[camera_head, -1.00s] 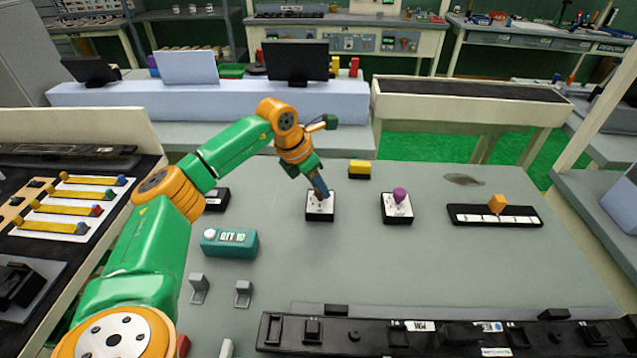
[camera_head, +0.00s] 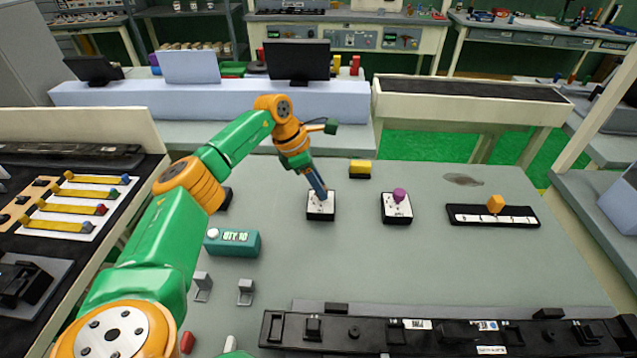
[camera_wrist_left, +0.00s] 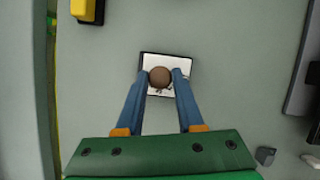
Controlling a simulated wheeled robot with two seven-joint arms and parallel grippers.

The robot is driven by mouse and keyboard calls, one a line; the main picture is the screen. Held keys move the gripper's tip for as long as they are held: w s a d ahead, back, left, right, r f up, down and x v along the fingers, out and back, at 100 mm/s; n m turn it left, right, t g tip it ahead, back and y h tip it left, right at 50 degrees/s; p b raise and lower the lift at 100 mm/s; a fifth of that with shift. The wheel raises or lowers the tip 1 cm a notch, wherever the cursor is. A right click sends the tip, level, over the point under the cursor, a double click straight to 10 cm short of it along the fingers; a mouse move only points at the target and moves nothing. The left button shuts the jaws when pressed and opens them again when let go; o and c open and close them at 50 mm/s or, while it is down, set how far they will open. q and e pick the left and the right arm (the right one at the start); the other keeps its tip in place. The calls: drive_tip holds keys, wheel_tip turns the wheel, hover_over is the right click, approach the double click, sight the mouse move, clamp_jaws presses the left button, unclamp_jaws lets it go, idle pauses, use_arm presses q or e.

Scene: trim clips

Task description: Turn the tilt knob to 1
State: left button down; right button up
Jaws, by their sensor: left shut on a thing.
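My left gripper (camera_head: 320,193) points down at a small white-faced dial plate (camera_head: 320,210) with a black base on the grey table. In the left wrist view its two blue fingers (camera_wrist_left: 160,78) are shut on a round brown knob (camera_wrist_left: 160,77) standing on that plate. In the head view the fingers mostly hide this knob. A second dial plate with a purple knob (camera_head: 399,195) stands to the right, apart from the gripper. I cannot read the plates' labels, so I cannot tell which knob is named tilt or its setting. My right gripper is not in view.
A slider unit with an orange handle (camera_head: 495,203) lies farther right. A yellow-and-black block (camera_head: 360,169) sits behind the plates. A teal counter box (camera_head: 232,242) and two grey brackets are at left. A long black trim piece (camera_head: 440,335) lies along the front. The middle is clear.

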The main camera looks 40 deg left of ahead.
use_arm(q)
drive_tip(key=c, duration=0.5)
unclamp_jaws()
drive_tip(key=shift+c, duration=0.2)
drive_tip(key=b+v, duration=0.1)
drive_tip(key=v, duration=0.6)
